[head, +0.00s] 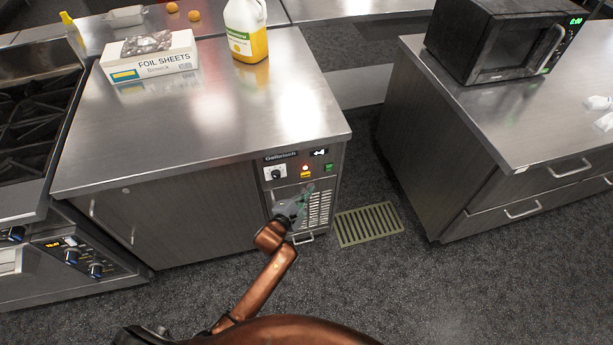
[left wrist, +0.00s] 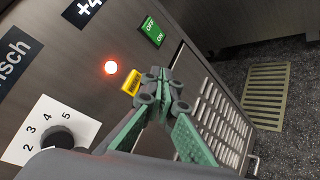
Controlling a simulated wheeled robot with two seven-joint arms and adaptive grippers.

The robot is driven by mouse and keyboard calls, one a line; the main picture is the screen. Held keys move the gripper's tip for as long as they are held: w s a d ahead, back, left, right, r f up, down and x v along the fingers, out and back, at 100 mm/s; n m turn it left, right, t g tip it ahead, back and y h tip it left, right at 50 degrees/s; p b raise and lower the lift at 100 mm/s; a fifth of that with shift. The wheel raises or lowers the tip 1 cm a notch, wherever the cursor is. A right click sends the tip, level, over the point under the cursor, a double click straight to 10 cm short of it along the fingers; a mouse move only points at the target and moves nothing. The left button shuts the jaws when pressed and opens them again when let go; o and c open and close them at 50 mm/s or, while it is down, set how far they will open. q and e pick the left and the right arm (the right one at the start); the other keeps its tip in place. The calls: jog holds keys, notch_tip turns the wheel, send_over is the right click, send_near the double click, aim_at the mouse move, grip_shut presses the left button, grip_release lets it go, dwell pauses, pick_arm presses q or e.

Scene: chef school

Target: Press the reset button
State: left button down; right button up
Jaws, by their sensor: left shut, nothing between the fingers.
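A small control panel (head: 289,172) is set in the right end of the steel counter's front. It carries a lit red-orange lamp (left wrist: 111,68), a small yellow piece (left wrist: 131,83) with dark marking too small to read, a green off/on switch (left wrist: 152,32) and a black dial (left wrist: 58,139) on a white numbered plate. I cannot tell for certain which one is the reset button. My left gripper (head: 307,190) is shut and empty in front of the panel, just below the yellow piece. In the left wrist view its fingertips (left wrist: 164,84) sit close beside the yellow piece; contact cannot be told.
A vent grille (head: 317,208) lies below the panel, and a floor drain grate (head: 368,224) is to the right. On the counter stand a foil sheets box (head: 150,58) and a yellow-filled jug (head: 246,30). A black microwave (head: 503,38) stands on the right counter.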

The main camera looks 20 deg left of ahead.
aim_at(306, 175)
pick_arm(q)
jog(key=shift+w+a, duration=0.35)
jog(key=shift+w, duration=0.2)
jog(key=shift+w+a, duration=0.35)
jog(key=shift+w, duration=0.2)
pick_arm(e)
jog(key=shift+w+a, duration=0.1)
jog(key=shift+a, duration=0.25)
jog(key=shift+d+r, duration=0.1)
jog(key=shift+d, duration=0.2)
pick_arm(q)
jog(key=shift+w+r, duration=0.1)
pick_arm(e)
jog(key=shift+r, duration=0.1)
pick_arm(q)
jog(key=shift+w+a+p, duration=0.2)
jog(key=shift+w+p, duration=0.05)
jog(key=shift+p, duration=0.2)
pick_arm(e)
jog(key=shift+w+a+r, duration=0.1)
jog(key=shift+r, duration=0.05)
jog(key=shift+a, duration=0.2)
